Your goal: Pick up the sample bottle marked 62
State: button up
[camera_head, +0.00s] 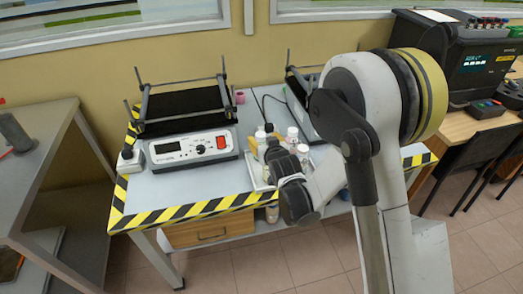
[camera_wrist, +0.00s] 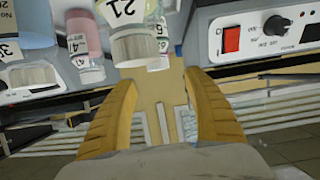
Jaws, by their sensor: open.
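In the wrist view several labelled bottles stand at the upper left. The nearest is a white-capped bottle marked 21 (camera_wrist: 133,40). Behind it, partly hidden, is a bottle (camera_wrist: 161,47) whose label shows a 6, but I cannot read it fully as 62. My gripper (camera_wrist: 161,92) is open, its two yellow fingers spread with nothing between them. The bottles lie beyond the fingertips, the partly hidden one roughly in line with the gap. In the head view, white bottles (camera_head: 292,136) stand on the bench beside my wrist, which hides part of them.
A pink bottle (camera_wrist: 85,45) and a bluish bottle (camera_wrist: 30,25) stand left of bottle 21. A device with a red switch (camera_head: 190,146) occupies the bench's left half. A light tray (camera_head: 257,172) lies under the bottles. Yellow-black tape marks the bench edge (camera_head: 180,211).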

aim_at(261, 135)
jog(key=b+x, duration=0.1)
jog(key=x, duration=0.2)
jog(key=b+x, duration=0.1)
jog(key=x, duration=0.2)
jog(key=shift+d+f+b, duration=0.15)
jog(key=shift+f+b, duration=0.25)
jog(key=shift+r, duration=0.1)
grip_shut()
